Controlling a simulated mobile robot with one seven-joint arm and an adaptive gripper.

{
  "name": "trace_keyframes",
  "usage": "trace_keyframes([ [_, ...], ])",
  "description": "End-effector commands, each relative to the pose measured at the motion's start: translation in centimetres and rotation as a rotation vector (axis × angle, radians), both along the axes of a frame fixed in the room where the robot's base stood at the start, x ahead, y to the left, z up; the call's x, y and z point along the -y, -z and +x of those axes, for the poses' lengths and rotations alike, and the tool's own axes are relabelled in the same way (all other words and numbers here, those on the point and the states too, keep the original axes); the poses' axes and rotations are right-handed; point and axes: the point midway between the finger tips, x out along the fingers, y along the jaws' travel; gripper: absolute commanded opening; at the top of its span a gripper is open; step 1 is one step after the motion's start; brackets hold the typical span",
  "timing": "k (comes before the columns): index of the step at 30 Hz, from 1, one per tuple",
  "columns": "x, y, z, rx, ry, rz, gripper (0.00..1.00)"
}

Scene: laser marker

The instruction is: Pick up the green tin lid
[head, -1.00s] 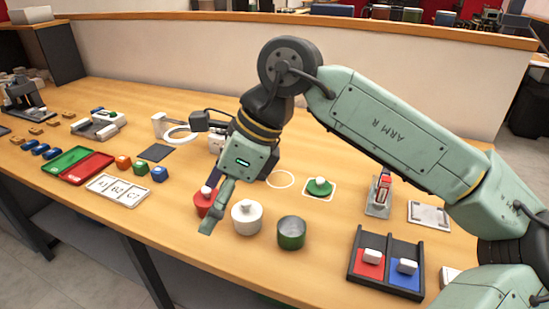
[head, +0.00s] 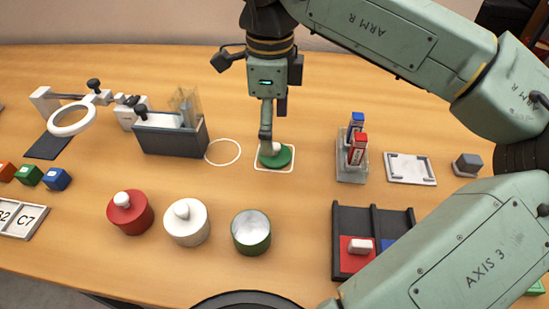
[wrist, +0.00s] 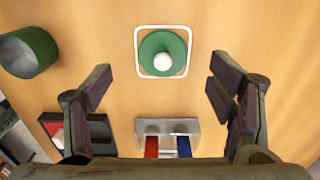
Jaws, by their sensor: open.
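The green tin lid (head: 280,158) is a round green disc with a white knob, lying flat inside a white outlined square on the table. In the wrist view the lid (wrist: 163,53) is ahead of my gripper (wrist: 160,92), centred between its wide-open, empty fingers. In the head view my gripper (head: 267,140) points down at the lid and partly covers its knob. That view does not show clearly whether it touches; the wrist view shows the lid apart from the fingers. The open green tin (head: 251,232) stands nearer the front, without a lid; it also shows in the wrist view (wrist: 28,53).
A red tin (head: 130,213) and a white tin (head: 187,223), both lidded, stand left of the green tin. A holder with blue and red stamps (head: 353,160) stands right of the lid. A dark grey box (head: 170,140) is to the left. A white circle outline marks bare table beside the lid.

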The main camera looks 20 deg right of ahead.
Motion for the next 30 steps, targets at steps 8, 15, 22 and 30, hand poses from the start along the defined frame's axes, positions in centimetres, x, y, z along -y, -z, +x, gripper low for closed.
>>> trace_keyframes([
  [8, 0.0, 3.0, 0.2, 0.001, 0.000, 0.000, 0.76],
  [15, -0.1, 5.7, 0.3, 0.002, -0.001, 0.001, 0.76],
  [22, -0.1, 5.6, 0.3, 0.002, -0.001, 0.001, 0.73],
  [30, -0.1, 5.5, 0.3, 0.002, -0.001, 0.001, 0.55],
])
